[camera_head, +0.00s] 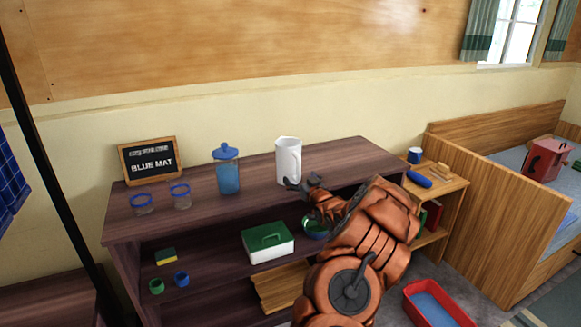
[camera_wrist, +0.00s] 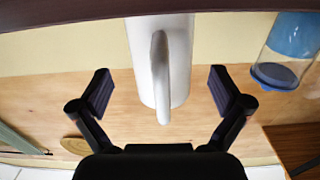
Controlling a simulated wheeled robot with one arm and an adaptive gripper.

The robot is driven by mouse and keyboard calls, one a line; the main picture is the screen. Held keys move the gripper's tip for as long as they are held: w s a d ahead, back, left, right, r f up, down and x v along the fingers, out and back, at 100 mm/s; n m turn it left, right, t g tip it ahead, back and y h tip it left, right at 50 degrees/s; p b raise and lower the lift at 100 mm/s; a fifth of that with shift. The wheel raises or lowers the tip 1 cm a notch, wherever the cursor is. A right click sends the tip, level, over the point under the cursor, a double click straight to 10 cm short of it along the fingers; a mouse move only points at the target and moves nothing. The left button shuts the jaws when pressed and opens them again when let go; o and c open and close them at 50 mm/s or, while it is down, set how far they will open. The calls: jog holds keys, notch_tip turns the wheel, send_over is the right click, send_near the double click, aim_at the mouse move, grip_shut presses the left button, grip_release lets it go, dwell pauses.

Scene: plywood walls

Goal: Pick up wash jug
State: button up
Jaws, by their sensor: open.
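The white wash jug (camera_head: 288,160) stands upright on the dark wooden shelf top in the head view, toward the right of the row of items. In the wrist view the jug (camera_wrist: 182,80) is in the middle, with its handle facing the camera. My gripper (camera_head: 299,185) is close in front of the jug, near its lower part. In the wrist view its two fingers (camera_wrist: 162,92) are spread wide, one on each side of the jug, with a gap on both sides. Nothing is held.
A blue lidded jar (camera_head: 227,170) stands left of the jug, then two blue-rimmed glasses (camera_head: 181,197) and a sign (camera_head: 150,159). A green-lidded box (camera_head: 267,242) is on the shelf below. The shelf top (camera_head: 352,158) right of the jug is clear.

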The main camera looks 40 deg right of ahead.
aim_at(294, 172)
jog(key=shift+x, duration=1.1)
jog(key=shift+p+x, duration=0.55)
jog(key=shift+x, duration=1.5)
jog(key=shift+f, duration=0.1)
jog(key=shift+c, duration=0.4)
grip_shut()
